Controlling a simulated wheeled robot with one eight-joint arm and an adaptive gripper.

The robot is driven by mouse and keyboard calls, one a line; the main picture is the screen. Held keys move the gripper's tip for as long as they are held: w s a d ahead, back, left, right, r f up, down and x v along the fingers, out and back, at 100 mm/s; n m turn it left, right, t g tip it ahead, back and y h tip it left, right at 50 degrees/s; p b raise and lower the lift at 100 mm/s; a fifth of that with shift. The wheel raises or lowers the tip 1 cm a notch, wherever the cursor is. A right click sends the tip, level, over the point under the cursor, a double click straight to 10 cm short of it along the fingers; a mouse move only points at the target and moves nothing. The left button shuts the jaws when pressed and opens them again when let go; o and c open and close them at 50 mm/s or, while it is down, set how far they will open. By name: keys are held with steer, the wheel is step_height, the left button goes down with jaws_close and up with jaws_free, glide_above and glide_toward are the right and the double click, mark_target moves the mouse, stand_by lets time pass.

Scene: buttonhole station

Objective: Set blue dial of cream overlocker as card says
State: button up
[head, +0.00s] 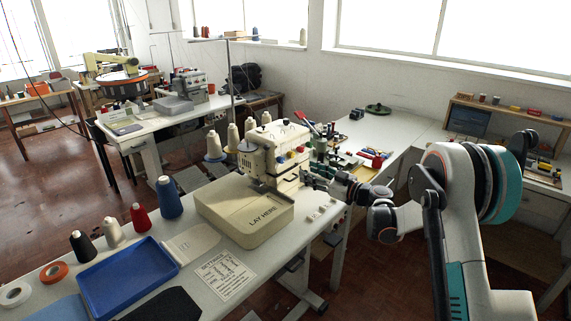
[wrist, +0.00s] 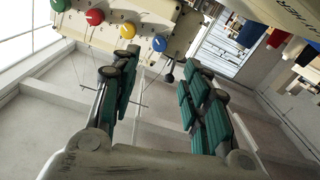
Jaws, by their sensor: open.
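The cream overlocker (head: 272,150) stands on the white table in the head view, with a row of coloured dials on its front. In the wrist view the blue dial (wrist: 159,43) is at the end of the row, next to the yellow one, just beyond the gap between my fingertips. My gripper (wrist: 160,64) is open and empty, its green-padded fingers apart and not around the dial. In the head view my gripper (head: 312,174) is at the right of the overlocker's front. The settings card (head: 225,275) lies flat on the table; its lines are too small to read.
The wrist view also shows a green dial (wrist: 58,87), red dial (wrist: 95,17) and yellow dial (wrist: 127,30). A blue tray (head: 128,275) and thread cones lie left of the card. A cream "LAY HERE" box (head: 245,215) stands before the overlocker. Tools crowd the table behind my gripper.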

mark_target(283, 161)
steer(key=b+x, duration=0.3)
steer(key=x, duration=0.9)
steer(key=shift+c, duration=0.2)
jaws_close()
